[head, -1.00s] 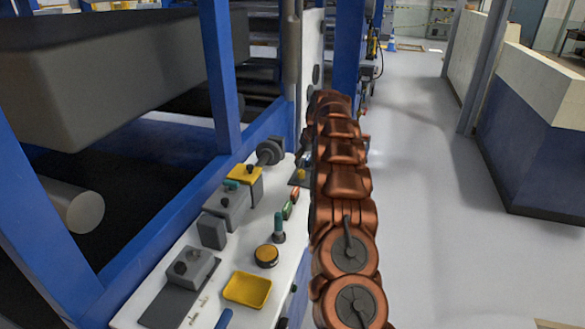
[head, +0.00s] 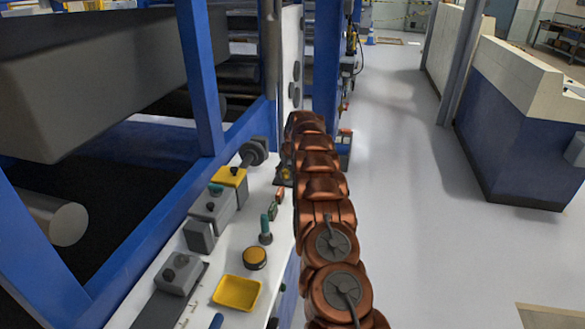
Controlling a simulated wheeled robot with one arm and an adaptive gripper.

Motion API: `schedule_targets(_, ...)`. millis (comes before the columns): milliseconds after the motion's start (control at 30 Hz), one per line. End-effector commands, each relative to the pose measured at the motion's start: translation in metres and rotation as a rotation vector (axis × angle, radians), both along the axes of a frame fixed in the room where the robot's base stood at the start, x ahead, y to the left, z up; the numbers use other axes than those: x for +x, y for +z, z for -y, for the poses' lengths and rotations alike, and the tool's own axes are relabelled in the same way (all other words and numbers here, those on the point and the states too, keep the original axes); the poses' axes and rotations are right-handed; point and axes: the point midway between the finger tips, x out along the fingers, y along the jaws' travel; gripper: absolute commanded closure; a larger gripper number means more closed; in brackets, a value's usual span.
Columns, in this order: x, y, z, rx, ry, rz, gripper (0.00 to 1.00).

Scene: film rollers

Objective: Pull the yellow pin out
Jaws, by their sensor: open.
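A small yellow piece (head: 288,173), which looks like the yellow pin, sits at a dark bracket at the far end of the white panel, left of my copper arm. It is small and partly covered. My gripper (head: 287,156) shows only as a small dark shape at the far end of my arm, close above the yellow piece. Its fingers are mostly hidden and too small to make out. Nothing shows held in it, and I cannot tell whether it touches the pin.
The white panel (head: 205,296) carries a yellow tray (head: 237,293), an amber round button (head: 254,257), a teal-topped lever (head: 265,232), grey switch boxes (head: 202,233) and a yellow box (head: 230,178). Blue frame posts (head: 203,80) stand at left. The grey floor (head: 420,240) at right is clear.

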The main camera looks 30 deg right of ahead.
Motion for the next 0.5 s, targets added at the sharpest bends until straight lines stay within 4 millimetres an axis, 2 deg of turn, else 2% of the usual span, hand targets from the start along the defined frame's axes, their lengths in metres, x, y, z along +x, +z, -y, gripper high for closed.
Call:
schedule_targets(300, 0.0006, -0.0022, -0.0005, 0.001, 0.0, -0.001, 0.47)
schedule_targets(500, 0.0006, -0.0021, -0.0005, 0.001, 0.0, -0.001, 0.68)
